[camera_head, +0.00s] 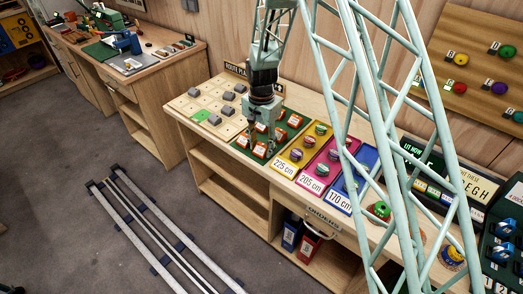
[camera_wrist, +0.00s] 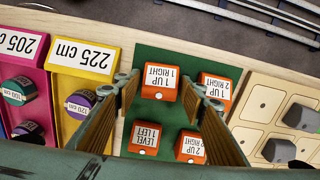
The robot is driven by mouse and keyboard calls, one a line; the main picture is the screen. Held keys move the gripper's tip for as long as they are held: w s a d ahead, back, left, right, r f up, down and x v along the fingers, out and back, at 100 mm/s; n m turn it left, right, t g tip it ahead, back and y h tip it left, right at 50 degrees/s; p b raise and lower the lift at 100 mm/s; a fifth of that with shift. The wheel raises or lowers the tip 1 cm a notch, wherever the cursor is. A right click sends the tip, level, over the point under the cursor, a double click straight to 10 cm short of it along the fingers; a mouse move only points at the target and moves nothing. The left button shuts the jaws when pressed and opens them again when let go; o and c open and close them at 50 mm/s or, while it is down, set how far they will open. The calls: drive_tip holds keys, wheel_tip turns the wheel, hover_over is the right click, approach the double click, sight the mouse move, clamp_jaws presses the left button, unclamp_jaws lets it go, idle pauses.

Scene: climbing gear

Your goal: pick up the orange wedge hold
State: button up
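Several orange wedge-like blocks with white labels sit on a green mat (camera_wrist: 178,57). In the wrist view, the block labelled "1 UP 1 RIGHT" (camera_wrist: 160,94) shows between my fingertips. I cannot tell which one the task names. My gripper (camera_wrist: 164,86) is open, its fingers apart with nothing visibly held. In the head view, my gripper (camera_head: 261,138) points down over the mat and hides part of the blocks.
Left of the mat in the head view is a pale grid board (camera_head: 183,103) with grey blocks. To its right are yellow (camera_head: 283,166), pink (camera_head: 308,184) and blue (camera_head: 337,203) trays with striped holds. A green hold (camera_head: 379,209) lies further right. A wooden wall stands behind.

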sight(262, 147)
drive_tip(key=shift+c, duration=0.7)
drive_tip(key=c, duration=0.5)
drive_tip(key=shift+r, duration=0.15)
drive_tip(key=shift+r, duration=1.55)
drive_tip(key=shift+s+r, duration=0.1)
drive_tip(key=shift+s, duration=0.05)
drive_tip(key=s+d+r, duration=0.1)
drive_tip(key=s+d, duration=0.1)
drive_tip(key=s, duration=1.3)
drive_tip(key=shift+s+d+r, duration=0.2)
drive_tip(key=shift+d, duration=0.2)
